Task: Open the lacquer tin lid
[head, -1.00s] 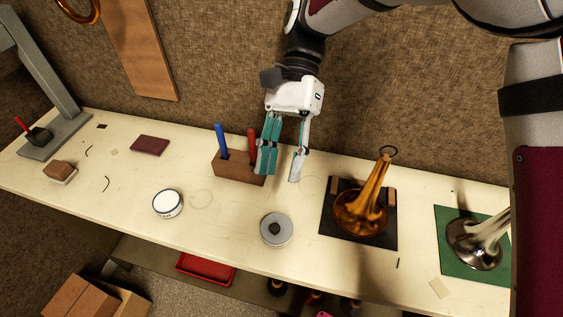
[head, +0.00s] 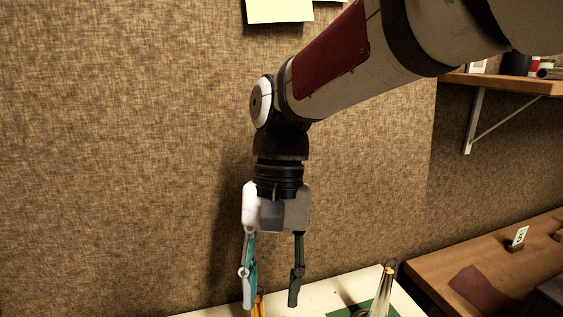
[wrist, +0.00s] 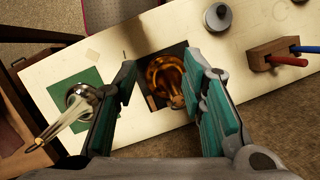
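A round grey tin with a small knob on its closed lid (wrist: 217,17) stands on the cream workbench (wrist: 150,30), at the top of the wrist view. It is out of the head view. My gripper (head: 270,298) is open and empty, pointing down; its teal-padded fingers (wrist: 160,78) also show in the wrist view. They are above the brass horn (wrist: 165,80) on its black mat, to one side of the tin. I cannot tell how high the fingertips are above the horn.
A silver horn (wrist: 80,108) stands on a green mat (wrist: 58,95). A wooden block (wrist: 262,57) holds a blue-handled tool (wrist: 308,49) and a red-handled tool (wrist: 290,61). A wooden side bench (head: 470,262) and wall shelf (head: 515,84) are at the right.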

